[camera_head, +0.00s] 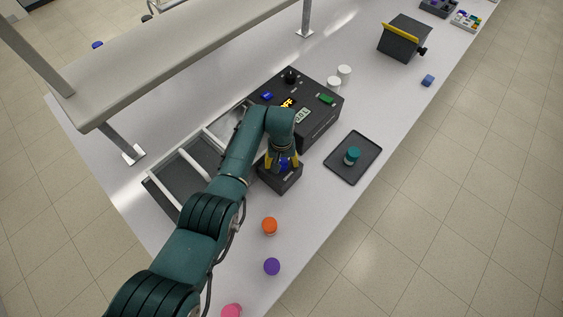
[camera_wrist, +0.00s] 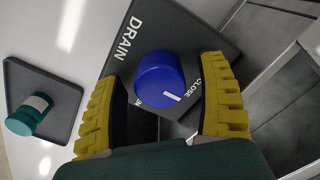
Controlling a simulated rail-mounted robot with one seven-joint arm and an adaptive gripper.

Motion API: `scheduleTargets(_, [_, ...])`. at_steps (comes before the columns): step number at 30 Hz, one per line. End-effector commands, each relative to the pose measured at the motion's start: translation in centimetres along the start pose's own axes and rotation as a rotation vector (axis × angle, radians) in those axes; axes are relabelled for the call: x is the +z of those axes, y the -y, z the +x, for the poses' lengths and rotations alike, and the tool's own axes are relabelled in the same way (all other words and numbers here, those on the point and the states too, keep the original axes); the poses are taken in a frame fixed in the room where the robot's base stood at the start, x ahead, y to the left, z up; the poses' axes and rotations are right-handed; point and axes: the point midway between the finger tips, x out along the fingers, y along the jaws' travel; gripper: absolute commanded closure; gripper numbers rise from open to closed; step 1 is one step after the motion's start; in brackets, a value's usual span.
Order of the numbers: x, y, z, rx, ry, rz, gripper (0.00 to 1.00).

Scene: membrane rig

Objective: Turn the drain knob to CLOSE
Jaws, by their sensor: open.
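The blue drain knob (camera_wrist: 160,78) sits on a dark box (camera_head: 281,182) marked DRAIN. In the wrist view its short white pointer line points to the lower right, toward the side with the CLOSE label (camera_wrist: 194,94). I cannot tell whether it is exactly lined up. Another label left of CLOSE is mostly hidden. My gripper (camera_wrist: 163,88) is open, with yellow ridged fingers on either side of the knob and visible gaps between. In the head view my gripper (camera_head: 283,162) is over the box, and the knob shows blue between the fingers.
A black control unit (camera_head: 318,118) with displays stands behind the box. A framed tray (camera_head: 165,190) lies left. A dark tray (camera_head: 340,172) with a teal-capped jar (camera_head: 352,156) is right. Orange (camera_head: 269,226) and purple (camera_head: 272,267) round items stand in front.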

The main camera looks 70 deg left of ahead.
Motion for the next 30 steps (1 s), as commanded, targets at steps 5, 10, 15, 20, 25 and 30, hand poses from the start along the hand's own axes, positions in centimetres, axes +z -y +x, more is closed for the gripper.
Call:
scheduleTargets(5, [-0.2,-0.1,-1.3,0.002,-0.005,0.0,0.26])
scheduleTargets(10, [-0.2,-0.1,-5.1,0.002,-0.006,0.0,0.26])
scheduleTargets(15, [-0.1,0.0,-9.2,0.001,-0.004,0.0,0.26])
scheduleTargets(20, [0.0,0.0,-11.5,0.0,0.0,0.0,0.26])
scheduleTargets(25, [0.0,0.0,-12.1,0.0,0.0,0.0,0.26])
scheduleTargets(30, [0.0,0.0,-12.0,0.0,0.0,0.0,0.26])
